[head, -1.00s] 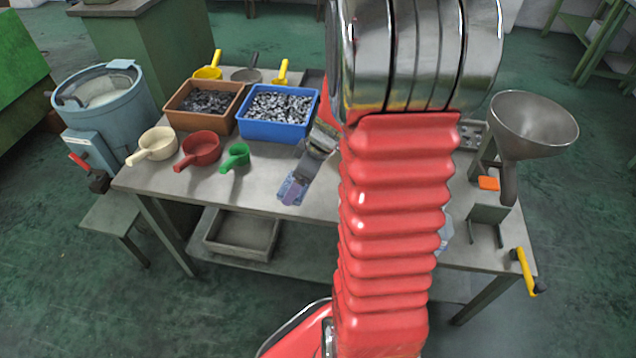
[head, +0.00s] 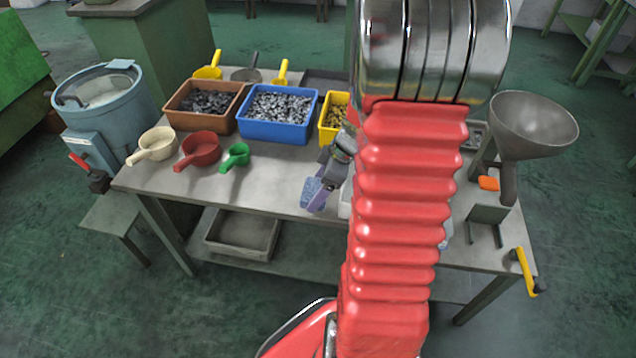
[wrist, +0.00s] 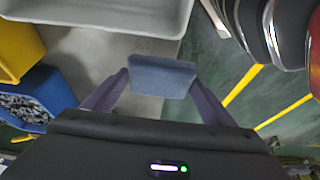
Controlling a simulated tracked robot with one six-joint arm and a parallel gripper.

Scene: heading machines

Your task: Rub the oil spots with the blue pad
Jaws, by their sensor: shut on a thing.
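The blue pad (head: 312,192) is in my gripper (head: 321,195), by the front edge of the grey table (head: 268,180). In the wrist view the pad (wrist: 162,77) sits between the two purple fingers of my gripper (wrist: 160,88), which are shut on it. The pad looks tilted in the head view. I cannot tell whether it touches the tabletop. I cannot make out any oil spots; my red arm covers part of the table in the head view.
Brown (head: 186,122), blue (head: 262,132) and yellow (head: 329,133) bins stand behind on the table. Cream (head: 158,141), red (head: 202,149) and green (head: 238,154) scoops lie to the left. A light grey tray (wrist: 110,14) is close in the wrist view. A funnel (head: 533,125) stands at right.

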